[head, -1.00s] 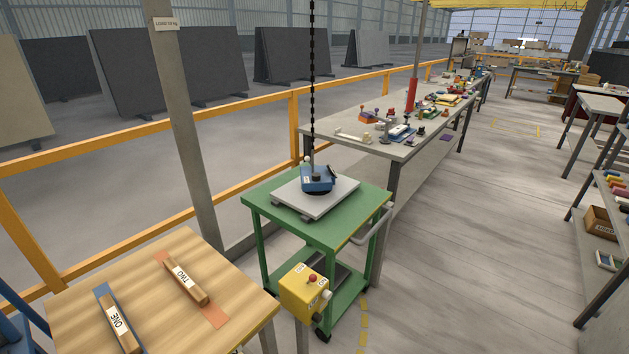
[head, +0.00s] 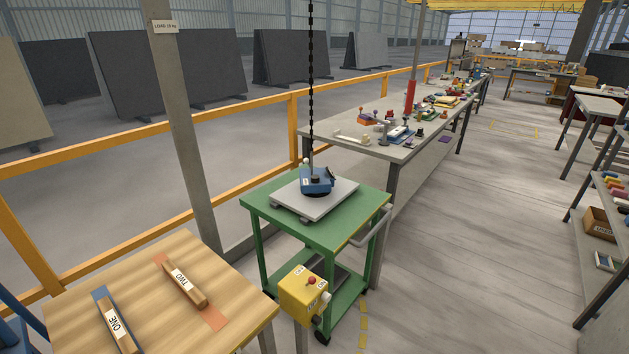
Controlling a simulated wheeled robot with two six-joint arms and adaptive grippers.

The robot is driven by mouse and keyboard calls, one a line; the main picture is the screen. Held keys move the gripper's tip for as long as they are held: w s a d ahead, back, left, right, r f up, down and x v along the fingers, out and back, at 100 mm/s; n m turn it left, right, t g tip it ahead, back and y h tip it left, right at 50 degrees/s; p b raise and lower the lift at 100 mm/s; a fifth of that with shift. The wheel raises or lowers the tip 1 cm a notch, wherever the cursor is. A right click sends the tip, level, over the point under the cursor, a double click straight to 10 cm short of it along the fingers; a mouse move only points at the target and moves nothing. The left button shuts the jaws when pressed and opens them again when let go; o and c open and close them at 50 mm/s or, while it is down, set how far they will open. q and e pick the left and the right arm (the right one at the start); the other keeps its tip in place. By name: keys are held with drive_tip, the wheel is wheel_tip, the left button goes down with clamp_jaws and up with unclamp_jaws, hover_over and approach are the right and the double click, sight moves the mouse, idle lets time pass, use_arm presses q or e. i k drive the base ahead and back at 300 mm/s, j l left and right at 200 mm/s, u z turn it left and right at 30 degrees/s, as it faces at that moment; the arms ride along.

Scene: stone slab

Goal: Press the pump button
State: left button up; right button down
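A yellow control box (head: 298,303) with a red button (head: 311,281) and small white labels stands in front of the cart. Neither of my grippers is in view.
The green cart (head: 262,206) stands beside a grey post (head: 183,130) and an orange railing (head: 95,143). A wooden table (head: 80,290) at front left holds bars marked ONE and TWO. A long cluttered bench (head: 345,146) runs behind.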

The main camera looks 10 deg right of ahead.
sight(314, 178)
drive_tip(key=i+l+u, duration=0.1)
drive_tip(key=i+l, duration=0.25)
drive_tip(key=l, duration=0.3)
drive_tip(key=i+l+u, duration=0.15)
drive_tip(key=l, duration=0.2)
drive_tip(key=i+l+u, duration=0.1)
drive_tip(key=l, duration=0.25)
drive_tip(key=i+l, duration=0.25)
drive_tip(key=l, duration=0.15)
drive_tip(key=j+u, duration=0.05)
